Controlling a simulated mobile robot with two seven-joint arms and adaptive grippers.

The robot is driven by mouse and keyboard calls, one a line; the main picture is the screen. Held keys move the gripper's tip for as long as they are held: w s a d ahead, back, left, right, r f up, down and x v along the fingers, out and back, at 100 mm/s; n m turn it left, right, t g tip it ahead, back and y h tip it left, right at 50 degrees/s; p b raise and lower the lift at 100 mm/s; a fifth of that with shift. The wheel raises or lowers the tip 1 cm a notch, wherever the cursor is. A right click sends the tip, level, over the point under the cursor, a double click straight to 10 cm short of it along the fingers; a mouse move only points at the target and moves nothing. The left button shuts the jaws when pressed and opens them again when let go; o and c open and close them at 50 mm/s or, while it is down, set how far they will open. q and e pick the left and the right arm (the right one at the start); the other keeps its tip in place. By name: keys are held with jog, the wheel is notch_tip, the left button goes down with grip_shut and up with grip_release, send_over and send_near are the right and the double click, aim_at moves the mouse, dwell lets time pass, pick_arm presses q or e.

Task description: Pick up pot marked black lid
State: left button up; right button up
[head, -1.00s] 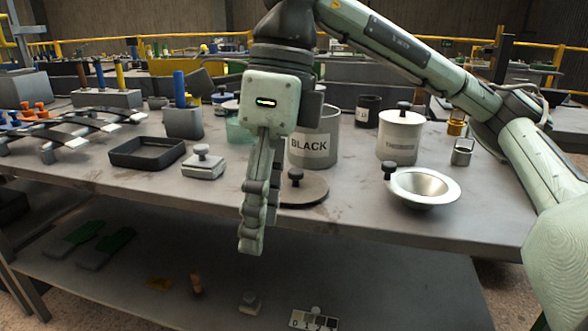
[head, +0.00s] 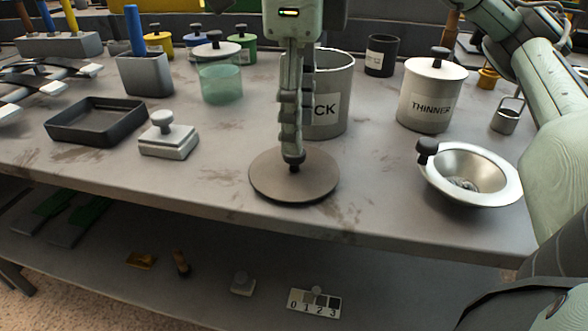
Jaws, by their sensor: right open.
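The pot marked BLACK (head: 335,80) stands open on the table, its label partly hidden by my right gripper so that only "CK" shows. A flat round grey-brown lid (head: 265,184) lies on the table in front of the pot, near the table's front edge. My right gripper (head: 293,162) points straight down over the middle of the lid, seen edge-on. It is open, with its fingertips at the lid's dark knob, which they mostly hide. I cannot tell whether they touch it. My left gripper is not in view.
A white knobbed block (head: 168,140), a dark tray (head: 95,122) and a green glass jar (head: 220,84) are to the left. The table is clear just left of the lid.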

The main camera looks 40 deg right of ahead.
aim_at(294, 164)
jog(key=f, duration=0.2)
jog(key=f+b, duration=0.1)
jog(key=f, duration=0.2)
jog(key=shift+w+a+f, duration=0.1)
jog(key=shift+w+a, duration=0.05)
jog(key=shift+w, duration=0.05)
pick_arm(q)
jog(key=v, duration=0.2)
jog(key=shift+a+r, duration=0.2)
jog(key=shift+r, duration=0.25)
pick_arm(e)
grip_shut()
